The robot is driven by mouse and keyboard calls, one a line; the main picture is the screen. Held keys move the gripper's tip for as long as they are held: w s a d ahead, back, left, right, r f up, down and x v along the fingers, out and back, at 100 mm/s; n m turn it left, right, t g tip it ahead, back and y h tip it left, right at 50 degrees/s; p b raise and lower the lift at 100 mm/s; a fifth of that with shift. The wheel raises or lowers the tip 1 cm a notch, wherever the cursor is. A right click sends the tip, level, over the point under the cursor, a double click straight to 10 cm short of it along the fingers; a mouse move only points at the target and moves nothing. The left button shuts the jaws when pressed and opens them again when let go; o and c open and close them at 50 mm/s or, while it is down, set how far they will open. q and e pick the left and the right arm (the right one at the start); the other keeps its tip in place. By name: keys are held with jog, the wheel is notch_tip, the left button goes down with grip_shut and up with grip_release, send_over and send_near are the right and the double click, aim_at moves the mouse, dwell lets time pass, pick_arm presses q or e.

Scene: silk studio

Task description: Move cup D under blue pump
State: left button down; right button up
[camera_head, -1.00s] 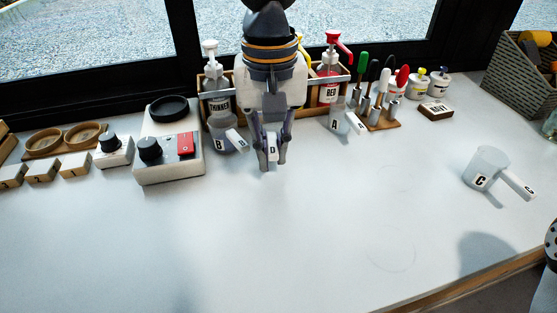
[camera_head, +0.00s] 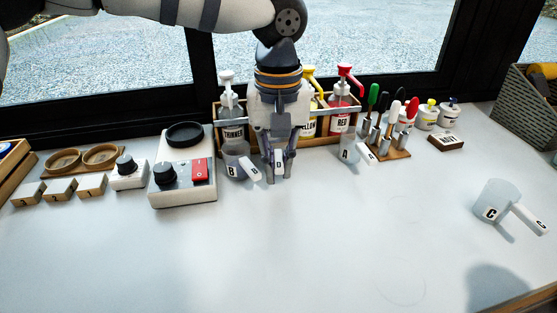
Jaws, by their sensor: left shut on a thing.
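My left gripper (camera_head: 278,172) points down in front of the pump rack and is shut on the white handle marked D (camera_head: 279,159) of cup D. The cup's body is hidden behind the fingers, so I cannot tell its exact place. A blue pump is not visible; the gripper covers the part of the rack (camera_head: 352,125) between the thinner pump (camera_head: 232,110) and the yellow pump (camera_head: 309,108). My right gripper is not in view.
Cup B (camera_head: 236,161) stands close left of the gripper, cup A (camera_head: 347,149) to the right before the red pump (camera_head: 342,107). Cup C (camera_head: 495,200) stands far right. A tool stand (camera_head: 393,154) and a control box (camera_head: 184,180) flank the rack. The front table is clear.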

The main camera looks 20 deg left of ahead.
pick_arm(q)
jog(key=shift+f, duration=0.4)
jog(key=c, duration=1.6)
grip_release()
jog(key=shift+o, duration=0.2)
